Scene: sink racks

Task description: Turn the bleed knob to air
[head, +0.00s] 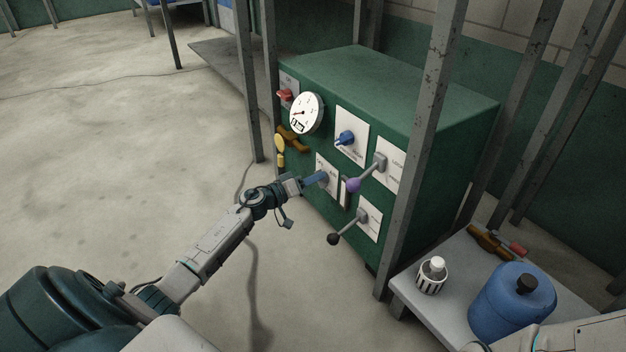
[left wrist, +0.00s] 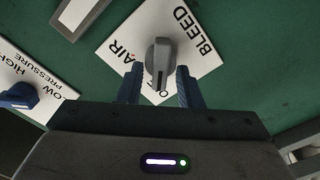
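The bleed knob (left wrist: 160,58) is a grey bar-shaped knob on a white plate (left wrist: 118,47) lettered BLEED and AIR, with another word partly hidden below. In the left wrist view its bar stands nearly upright in the picture; I cannot tell which word it points to. My left gripper (left wrist: 158,88) is open. Its two blue fingers stand on either side of the knob's lower part, with a visible gap on each side. In the head view the left gripper (head: 315,179) is at the plate on the green cabinet's front. My right gripper is out of view.
The green cabinet (head: 400,85) also carries a round gauge (head: 306,112), a red knob (head: 285,95), a blue knob (head: 345,138), a purple-ended lever (head: 353,185) and a black-ended lever (head: 334,239). Grey posts (head: 425,130) stand close by. A bench at right holds a blue jug (head: 510,305).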

